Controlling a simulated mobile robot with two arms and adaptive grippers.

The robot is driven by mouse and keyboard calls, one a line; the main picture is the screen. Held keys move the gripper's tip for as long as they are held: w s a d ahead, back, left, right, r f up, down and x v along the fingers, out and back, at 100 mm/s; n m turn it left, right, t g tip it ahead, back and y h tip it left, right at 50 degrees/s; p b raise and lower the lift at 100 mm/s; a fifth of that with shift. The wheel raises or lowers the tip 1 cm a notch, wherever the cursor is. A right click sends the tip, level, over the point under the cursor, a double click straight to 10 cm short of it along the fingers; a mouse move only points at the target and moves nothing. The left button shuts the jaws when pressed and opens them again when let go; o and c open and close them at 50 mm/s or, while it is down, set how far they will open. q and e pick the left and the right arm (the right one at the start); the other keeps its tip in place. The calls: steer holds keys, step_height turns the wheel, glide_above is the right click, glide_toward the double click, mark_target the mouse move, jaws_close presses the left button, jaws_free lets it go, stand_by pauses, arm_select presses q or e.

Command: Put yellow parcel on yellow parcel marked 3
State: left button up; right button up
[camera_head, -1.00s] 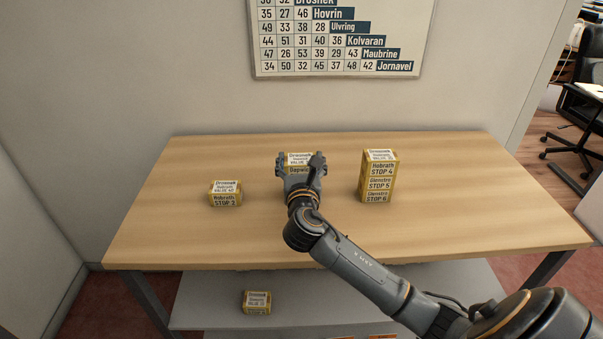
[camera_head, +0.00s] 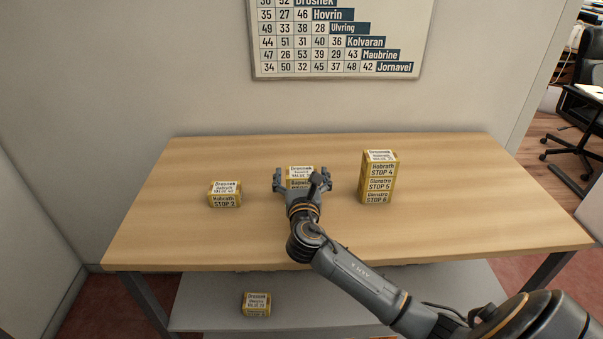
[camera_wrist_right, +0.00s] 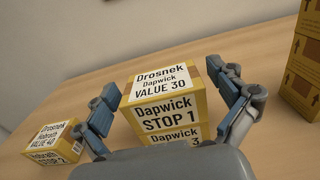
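A yellow parcel labelled Dapwick STOP 1 (camera_wrist_right: 165,112) rests on another yellow parcel (camera_wrist_right: 175,137), whose label shows Dapwick and a 3. The upper parcel looks roughly aligned with the lower one. In the head view the upper parcel (camera_head: 300,173) shows behind my gripper, which hides the lower one. My right gripper (camera_head: 303,176) is open, with its fingers on either side of the stack. In the wrist view its fingers (camera_wrist_right: 167,95) show gaps to both sides of the parcel. My left gripper is not in view.
A yellow parcel marked STOP 2 (camera_head: 225,195) stands to the left. A stack marked STOP 4, 5 and 6 (camera_head: 379,178) stands to the right. Another parcel (camera_head: 257,304) lies on the lower shelf (camera_head: 210,310). The wooden tabletop (camera_head: 450,200) is otherwise clear.

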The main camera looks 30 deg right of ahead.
steer(key=shift+r, duration=0.25)
steer(key=v, duration=1.2)
steer(key=shift+s+b, duration=0.1)
steer(key=shift+b, duration=0.25)
